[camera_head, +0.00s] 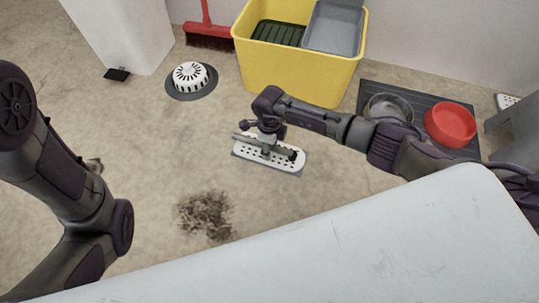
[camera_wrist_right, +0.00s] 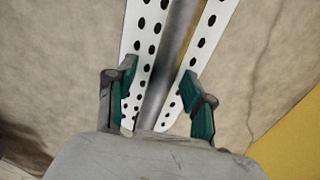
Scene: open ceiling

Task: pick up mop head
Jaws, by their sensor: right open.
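The mop head (camera_head: 289,160) is a white perforated plate with a grey pad edge and a grey bar along its top. It lies flat on the floor below my right arm. My right gripper (camera_head: 262,142) is over its left half and hides part of it. In the right wrist view, the mop head (camera_wrist_right: 207,35) runs away from the camera. The open green-padded fingers of my right gripper (camera_wrist_right: 168,92) stand on either side of its grey bar, with no clear grip on it. My left arm shows at the left, but its gripper does not.
A yellow bin (camera_head: 297,75) stands behind the mop head. A dark mat (camera_head: 420,97) with a metal bowl and a red bowl (camera_head: 450,124) lies at right. A white dome (camera_head: 190,75), a red broom (camera_head: 208,32) and a dirt patch (camera_head: 205,214) are on the floor.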

